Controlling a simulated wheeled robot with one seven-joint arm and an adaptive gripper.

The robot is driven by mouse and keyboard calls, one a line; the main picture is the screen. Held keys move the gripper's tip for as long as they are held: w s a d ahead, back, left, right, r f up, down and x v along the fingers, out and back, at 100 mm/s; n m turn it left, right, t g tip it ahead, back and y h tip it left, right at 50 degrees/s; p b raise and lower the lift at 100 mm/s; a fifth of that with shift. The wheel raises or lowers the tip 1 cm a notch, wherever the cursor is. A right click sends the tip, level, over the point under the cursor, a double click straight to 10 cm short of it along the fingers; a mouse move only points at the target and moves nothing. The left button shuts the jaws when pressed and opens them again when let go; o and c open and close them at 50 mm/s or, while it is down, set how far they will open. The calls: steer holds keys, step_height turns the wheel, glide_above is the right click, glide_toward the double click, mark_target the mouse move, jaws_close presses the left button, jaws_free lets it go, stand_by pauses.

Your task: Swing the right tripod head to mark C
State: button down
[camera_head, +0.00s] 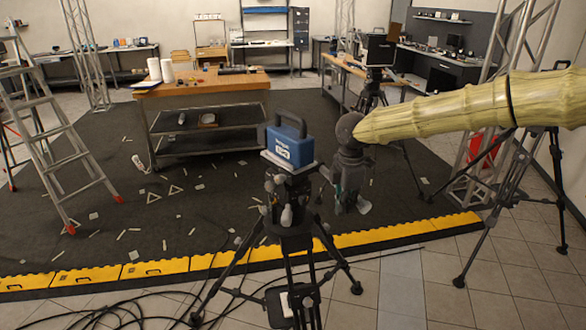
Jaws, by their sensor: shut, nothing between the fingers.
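A tripod (297,232) stands at front centre with a blue case (290,146) on its head (287,180). Another tripod (500,205) stands at the right, its legs spread on the tiles. My arm crosses in front of its upper part, so its head is mostly hidden. A small dark part (562,65) shows above my arm there. My gripper (350,208) hangs pointing down just right of the centre tripod's head, shut and empty. I cannot tell whether it touches that tripod. No mark C is readable.
A wooden-topped workbench (205,85) stands behind on a dark mat (110,240) with yellow edging (400,232). A ladder (55,140) is at left. A third tripod (372,98) stands farther back. Cables (120,310) lie at front left. Pale scraps litter the mat.

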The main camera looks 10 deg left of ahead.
steer(key=shift+s+a, duration=0.2)
steer(key=shift+s, duration=0.25)
steer(key=shift+r, duration=0.2)
step_height(320, 180, up, 9)
steer(key=p, duration=0.6)
steer(key=shift+f, duration=0.15)
stand_by(0.4)
